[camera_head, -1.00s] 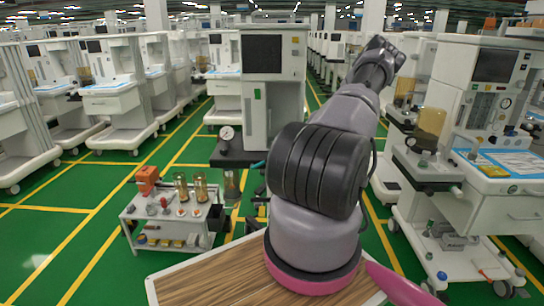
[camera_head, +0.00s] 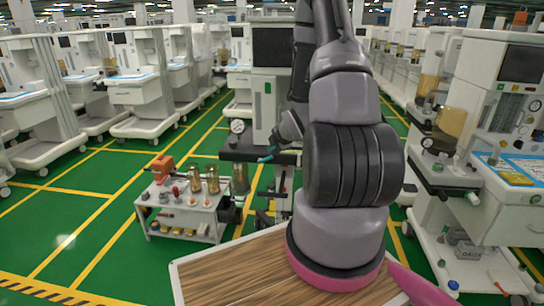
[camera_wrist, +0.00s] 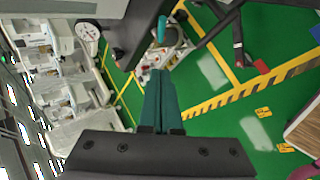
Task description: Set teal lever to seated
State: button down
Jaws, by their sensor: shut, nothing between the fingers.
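The teal lever (camera_head: 265,159) sticks out from the dark shelf of the central anaesthesia machine, low on its front. In the wrist view the teal lever (camera_wrist: 161,29) shows as a short rounded bar at the top middle, just beyond my fingertips. My gripper (camera_wrist: 160,73) is shut and empty, its dark teal fingers together and pointing toward the lever, with a visible gap between them. In the head view my gripper hangs in front of the machine, partly hidden by my own arm. The lever's mounting is partly hidden.
A low trolley (camera_head: 183,213) with an orange block and brass canisters stands left of the machine. A round gauge (camera_head: 237,127) sits by the dark shelf (camera_head: 240,151). Another machine stands close at right; green floor is open at left.

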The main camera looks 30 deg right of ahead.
send_near(265, 160)
jog(key=w+a+f, duration=0.2)
jog(key=a, duration=0.1)
jog(key=shift+w+d+f, duration=0.45)
jog(key=shift+w+d, duration=0.1)
jog(key=shift+d, duration=0.2)
jog(key=shift+w+d+f, duration=0.45)
jog(key=shift+w+d, duration=0.15)
jog(key=shift+d, duration=0.1)
jog(key=shift+s+d+f, duration=0.1)
jog(key=shift+d+f, duration=0.05)
